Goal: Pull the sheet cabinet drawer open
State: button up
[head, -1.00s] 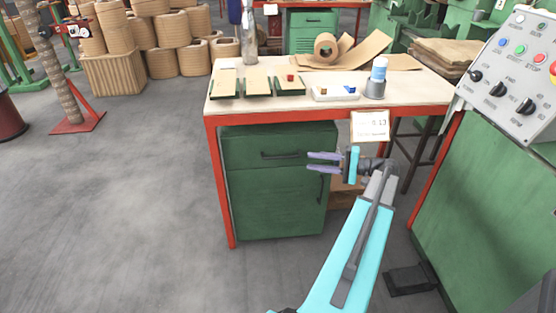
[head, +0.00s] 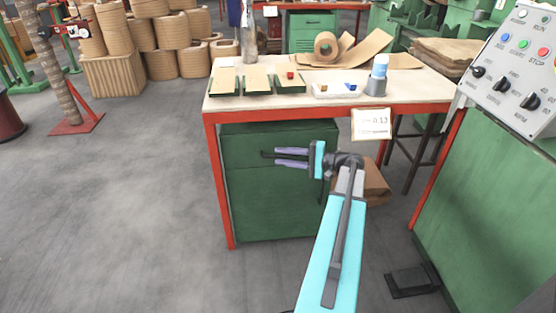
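The green sheet cabinet (head: 268,205) stands under the work table. Its upper drawer (head: 240,147) looks shut, flush with the cabinet front. The dark drawer handle (head: 265,154) runs level across the drawer; only its left end shows, and the rest is behind my fingers. My gripper (head: 276,157) points left, with its two purple fingers apart, one above the other. In the picture the fingers overlap the handle; I cannot tell whether they touch it.
The table (head: 430,97) has red legs and carries small trays, a paper roll (head: 326,45) and a bottle (head: 379,68). A label card (head: 371,124) hangs at its front edge. A control console (head: 480,190) stands close on the right.

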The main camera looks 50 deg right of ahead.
jog(key=shift+w+a, duration=0.35)
jog(key=shift+w, duration=0.3)
